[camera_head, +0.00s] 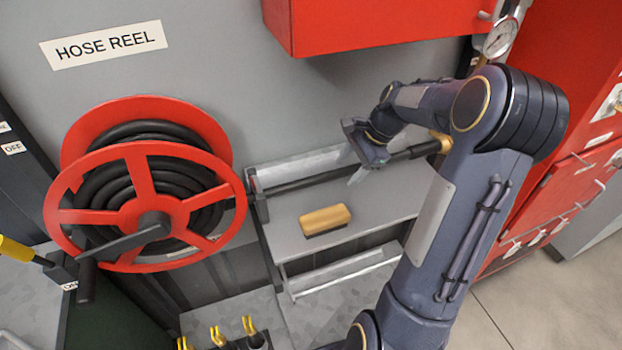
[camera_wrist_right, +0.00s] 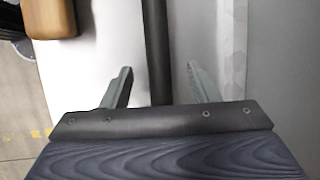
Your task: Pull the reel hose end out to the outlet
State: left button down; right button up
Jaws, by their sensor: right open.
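The red hose reel (camera_head: 195,203) stands at the left with black hose (camera_head: 150,132) coiled on it. A straight black hose length (camera_head: 300,182) runs right from the reel along the grey shelf, with a brass-coloured end (camera_head: 440,143) partly behind my right arm. It also shows in the wrist view (camera_wrist_right: 156,35). My right gripper (camera_head: 352,167) is open at this length, short of the brass end. In the wrist view its fingers (camera_wrist_right: 160,68) lie either side of the hose, with gaps showing. I cannot clearly make out the outlet. My left gripper is not in view.
A tan block (camera_head: 325,220) lies on the grey shelf (camera_head: 385,208), in front of the hose. A red cabinet (camera_head: 370,22) hangs above, and a pressure gauge (camera_head: 500,37) is at upper right. Red cabinets (camera_head: 560,200) stand at the right. Open floor shows at lower right.

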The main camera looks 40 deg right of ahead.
jog(key=a, duration=0.2)
jog(key=w+a, duration=0.1)
jog(key=a, duration=0.1)
jog(key=a+b, duration=0.1)
jog(key=a, duration=0.2)
jog(key=shift+w, duration=0.35)
jog(key=s+a+r+n, duration=0.4)
jog(key=s+a+n, duration=0.1)
jog(key=s+a+r+n+t, duration=0.1)
jog(key=s+a+r+n, duration=0.1)
jog(key=s+a, duration=0.1)
jog(key=shift+r+n, duration=0.15)
jog(key=shift+n, duration=0.15)
jog(key=s+a+f+n+t, duration=0.1)
jog(key=s+a+n, duration=0.6)
jog(key=s+n, duration=0.3)
jog(key=shift+s+a+n, duration=0.25)
jog(key=shift+s+n, duration=0.15)
jog(key=shift+s, duration=0.75)
jog(key=shift+f, duration=0.2)
jog(key=shift+c, duration=0.4)
